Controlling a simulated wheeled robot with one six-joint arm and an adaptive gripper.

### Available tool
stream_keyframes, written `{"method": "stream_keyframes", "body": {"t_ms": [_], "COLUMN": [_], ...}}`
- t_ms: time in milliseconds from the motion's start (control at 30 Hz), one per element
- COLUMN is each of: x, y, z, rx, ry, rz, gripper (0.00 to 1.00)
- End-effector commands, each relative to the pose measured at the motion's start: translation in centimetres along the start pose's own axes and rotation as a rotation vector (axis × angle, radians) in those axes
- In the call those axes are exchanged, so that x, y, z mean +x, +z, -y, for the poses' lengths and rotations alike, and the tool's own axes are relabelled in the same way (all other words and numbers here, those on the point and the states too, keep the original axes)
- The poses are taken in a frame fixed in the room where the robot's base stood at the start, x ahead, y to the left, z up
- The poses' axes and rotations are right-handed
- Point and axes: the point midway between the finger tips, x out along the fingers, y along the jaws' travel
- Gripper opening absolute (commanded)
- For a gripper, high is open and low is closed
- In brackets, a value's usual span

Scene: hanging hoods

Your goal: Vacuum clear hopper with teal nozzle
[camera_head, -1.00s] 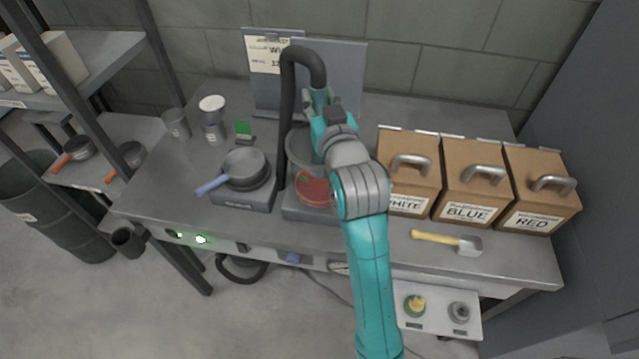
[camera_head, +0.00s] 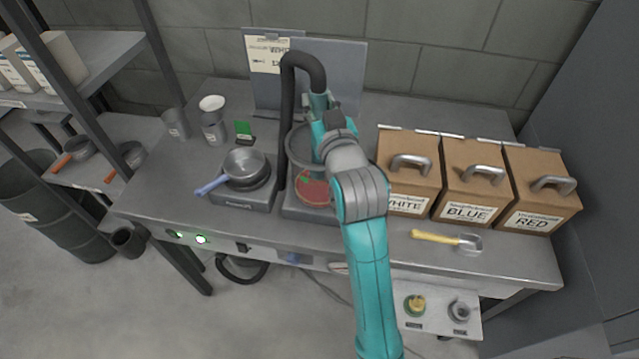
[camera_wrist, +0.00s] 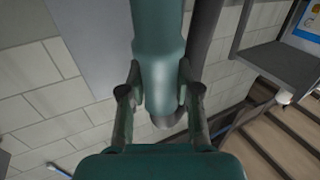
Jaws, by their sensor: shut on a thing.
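A clear hopper (camera_head: 298,141) stands on a grey base in the middle of the bench, with a reddish patch showing low in it. My gripper (camera_wrist: 160,88) is shut on the teal nozzle (camera_wrist: 159,40), with one finger on each side. The nozzle (camera_head: 319,100) hangs over the hopper in the head view. A thick black hose (camera_head: 286,120) arches up beside it. My wrist and forearm hide the hopper's right side, and the nozzle's lower end cannot be seen clearly.
A grey pan (camera_head: 244,163) with a blue handle sits on a scale to the left. White (camera_head: 407,170), blue (camera_head: 474,180) and red (camera_head: 540,190) labelled boxes stand close on the right. A yellow-handled scoop (camera_head: 447,239) lies in front. Metal cups (camera_head: 214,131) stand back left.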

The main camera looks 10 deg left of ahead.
Motion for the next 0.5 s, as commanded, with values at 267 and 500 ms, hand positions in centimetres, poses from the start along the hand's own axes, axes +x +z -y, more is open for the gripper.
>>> {"method": "stream_keyframes", "body": {"t_ms": [267,500], "x": [-0.01,-0.02], "y": [0.24,0.50], "z": [0.00,0.00], "rx": [0.000,0.000], "ry": [0.000,0.000], "rz": [-0.002,-0.001], "gripper": [0.00,0.00]}}
